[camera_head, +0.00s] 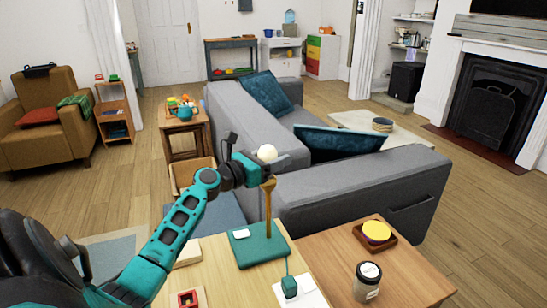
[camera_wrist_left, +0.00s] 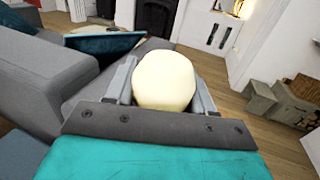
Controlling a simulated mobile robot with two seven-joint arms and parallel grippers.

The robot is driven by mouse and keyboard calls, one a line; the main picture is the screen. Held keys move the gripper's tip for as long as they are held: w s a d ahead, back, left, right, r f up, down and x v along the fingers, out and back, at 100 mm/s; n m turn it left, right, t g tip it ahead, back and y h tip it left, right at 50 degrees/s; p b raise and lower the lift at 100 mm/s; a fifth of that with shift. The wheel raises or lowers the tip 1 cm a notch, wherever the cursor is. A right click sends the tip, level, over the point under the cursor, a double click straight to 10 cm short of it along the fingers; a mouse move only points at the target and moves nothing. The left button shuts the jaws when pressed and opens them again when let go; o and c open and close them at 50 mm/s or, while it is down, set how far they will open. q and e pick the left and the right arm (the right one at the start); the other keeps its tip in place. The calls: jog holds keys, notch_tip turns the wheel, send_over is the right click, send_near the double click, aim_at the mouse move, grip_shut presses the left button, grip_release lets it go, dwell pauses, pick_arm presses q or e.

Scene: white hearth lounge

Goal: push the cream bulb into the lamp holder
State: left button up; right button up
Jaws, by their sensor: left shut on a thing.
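The cream bulb (camera_head: 267,153) is held up at the end of my left arm. My left gripper (camera_head: 272,162) is shut on it; in the left wrist view the bulb (camera_wrist_left: 165,80) sits between the two grey fingers. The lamp holder (camera_head: 268,203) is a brass-coloured post standing upright on a teal base (camera_head: 258,250). In the head view the bulb appears just above the top of the post. The gripper hides the bulb's lower end, so I cannot tell whether it touches the holder. My right gripper is not in view.
The base stands on a light wooden table (camera_head: 220,270). A teal block (camera_head: 289,287) on a white sheet, a lidded jar (camera_head: 367,281) and a wooden tray (camera_head: 362,236) with a yellow disc (camera_head: 376,230) are nearby. A grey sofa (camera_head: 340,190) stands behind.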

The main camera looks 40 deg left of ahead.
pick_arm(q)
jog(key=shift+f, duration=0.3)
jog(key=o, duration=1.1)
jog(key=shift+s, duration=0.1)
jog(key=shift+s+a+p, duration=0.2)
jog(key=shift+s+p, duration=0.15)
jog(key=shift+s, duration=0.7)
jog(key=s, duration=0.3)
jog(key=s+p, duration=0.1)
jog(key=shift+s+a, duration=0.3)
jog(key=shift+a, duration=0.05)
